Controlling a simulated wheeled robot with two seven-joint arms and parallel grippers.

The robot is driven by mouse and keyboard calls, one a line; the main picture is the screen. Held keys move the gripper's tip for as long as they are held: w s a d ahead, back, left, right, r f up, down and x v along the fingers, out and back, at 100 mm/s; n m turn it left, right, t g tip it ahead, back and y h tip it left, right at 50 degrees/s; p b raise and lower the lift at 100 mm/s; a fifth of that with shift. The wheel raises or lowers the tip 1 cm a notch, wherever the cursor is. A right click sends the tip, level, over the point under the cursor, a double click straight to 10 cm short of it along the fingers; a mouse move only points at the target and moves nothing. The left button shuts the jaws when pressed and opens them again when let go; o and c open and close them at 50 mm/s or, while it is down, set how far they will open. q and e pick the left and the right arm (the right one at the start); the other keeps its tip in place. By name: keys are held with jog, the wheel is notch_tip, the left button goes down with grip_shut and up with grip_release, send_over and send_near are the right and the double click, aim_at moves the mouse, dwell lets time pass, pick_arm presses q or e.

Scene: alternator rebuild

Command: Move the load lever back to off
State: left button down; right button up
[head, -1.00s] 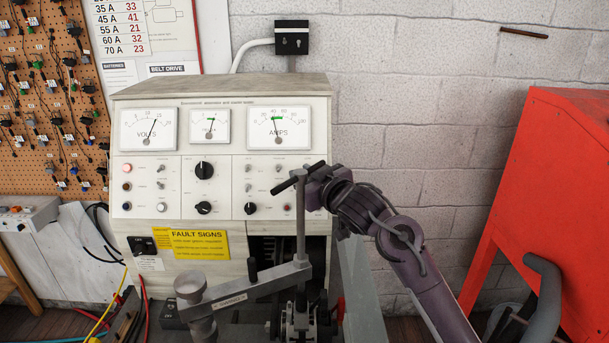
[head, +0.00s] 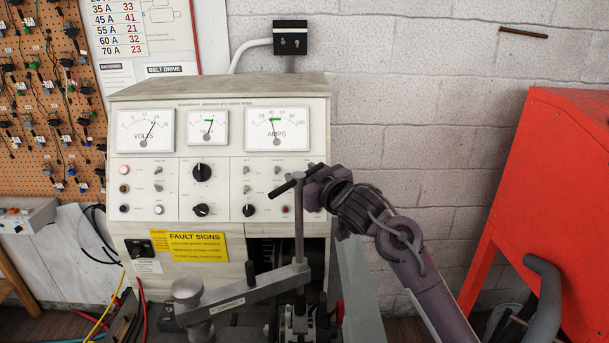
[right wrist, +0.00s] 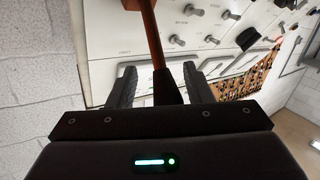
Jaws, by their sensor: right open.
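The tester's front panel (head: 220,185) faces me, with small switches, black knobs and three dials. No lever marked as the load lever can be made out in the head view. My right gripper (head: 316,182) is at the panel's lower right, by the black crossbar (head: 290,184) of an upright grey post. In the right wrist view my gripper (right wrist: 160,78) is open. A brown shaft (right wrist: 151,38) with a dark end stands between its fingers; I cannot tell whether it touches them or is the load lever. My left gripper is not in view.
The amps dial (head: 277,130) has its needle left of upright. A grey clamp arm (head: 245,292) reaches across below the panel. A yellow fault sign (head: 196,246) is at the lower left. A red cabinet (head: 560,190) stands at the right.

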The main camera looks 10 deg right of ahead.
jog(key=shift+s+a, duration=0.1)
jog(key=shift+s, duration=0.2)
jog(key=b+v, duration=0.2)
jog(key=v, duration=0.5)
jog(key=shift+s, duration=0.15)
